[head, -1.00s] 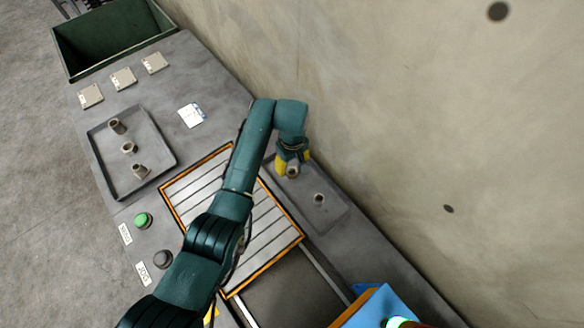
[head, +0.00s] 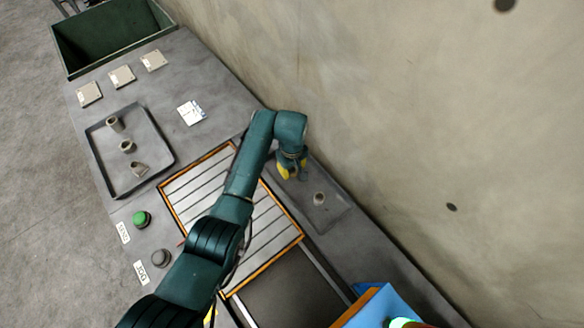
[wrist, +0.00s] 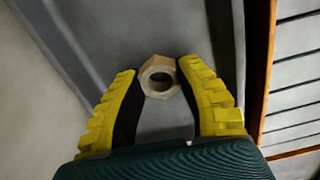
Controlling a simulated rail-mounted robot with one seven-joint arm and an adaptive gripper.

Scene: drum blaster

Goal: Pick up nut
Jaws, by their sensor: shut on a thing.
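A brownish metal nut (wrist: 159,77) with a round hole sits between the yellow fingertips of my gripper (wrist: 160,82) in the wrist view. The fingers close on its two sides. In the head view my gripper (head: 291,170) is low over the grey tray on the right, and the nut in it is mostly hidden by the fingers. A second small part (head: 319,198) stands in the same tray, apart from my gripper.
The right tray (head: 335,222) lies between the orange-edged slatted panel (head: 180,194) and the concrete wall. A left tray (head: 166,156) holds 3 metal parts. Green (head: 141,219) and grey (head: 161,258) buttons are at the front left. A green bin (head: 110,35) stands at the back.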

